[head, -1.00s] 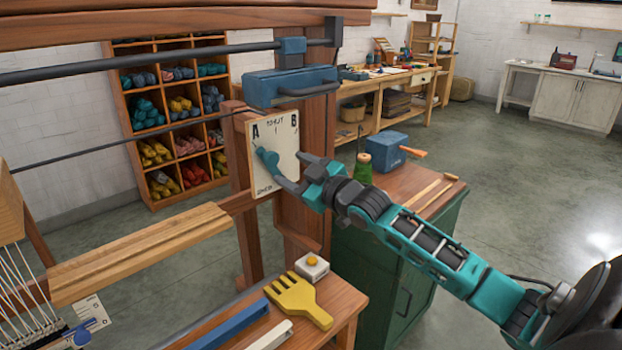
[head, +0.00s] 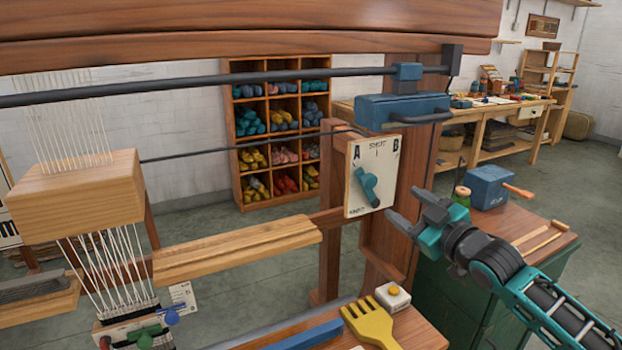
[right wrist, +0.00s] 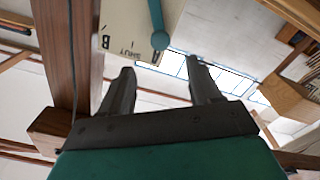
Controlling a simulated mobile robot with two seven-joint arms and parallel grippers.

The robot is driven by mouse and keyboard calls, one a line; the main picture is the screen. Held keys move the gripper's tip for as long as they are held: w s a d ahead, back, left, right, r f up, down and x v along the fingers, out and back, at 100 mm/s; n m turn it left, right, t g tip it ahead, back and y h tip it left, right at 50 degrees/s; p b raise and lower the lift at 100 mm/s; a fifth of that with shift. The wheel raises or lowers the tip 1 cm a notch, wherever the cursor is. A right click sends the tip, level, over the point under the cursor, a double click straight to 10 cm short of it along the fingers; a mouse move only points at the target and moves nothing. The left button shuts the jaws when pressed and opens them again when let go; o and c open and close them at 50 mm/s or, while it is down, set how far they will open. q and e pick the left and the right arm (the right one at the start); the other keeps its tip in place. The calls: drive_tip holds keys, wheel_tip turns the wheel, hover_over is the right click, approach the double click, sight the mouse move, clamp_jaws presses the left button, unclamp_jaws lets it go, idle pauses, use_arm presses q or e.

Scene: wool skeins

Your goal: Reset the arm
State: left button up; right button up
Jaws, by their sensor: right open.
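My right gripper (head: 409,209) is open and empty. It is just to the right of a white switch panel (head: 381,160) marked A and B, apart from it. The panel's teal knob (head: 367,186) is tilted, its upper end toward the A and its lower end down to the right. In the right wrist view my spread fingers (right wrist: 160,67) have nothing between them. The panel (right wrist: 125,32) and knob (right wrist: 157,25) show beyond them. My left gripper is not in view.
The panel sits on a loom's wooden post. A blue block (head: 402,109) on a rail is above. A yellow comb (head: 371,324) lies on the bench below. Skein shelves (head: 237,150) stand behind.

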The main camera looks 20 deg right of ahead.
drive_tip(key=s+a+f+m+g, duration=0.15)
drive_tip(key=s+a+f, duration=0.3)
drive_tip(key=f, duration=0.55)
drive_tip(key=s+a+f+m+g, duration=0.15)
drive_tip(key=s+a+f, duration=0.3)
drive_tip(key=f, duration=0.45)
drive_tip(key=s+a+f+m+g, duration=0.1)
drive_tip(key=s+a+f+g, duration=0.3)
drive_tip(key=s+a+f, duration=0.7)
drive_tip(key=shift+s+a, duration=0.55)
drive_tip(key=shift+a, duration=0.45)
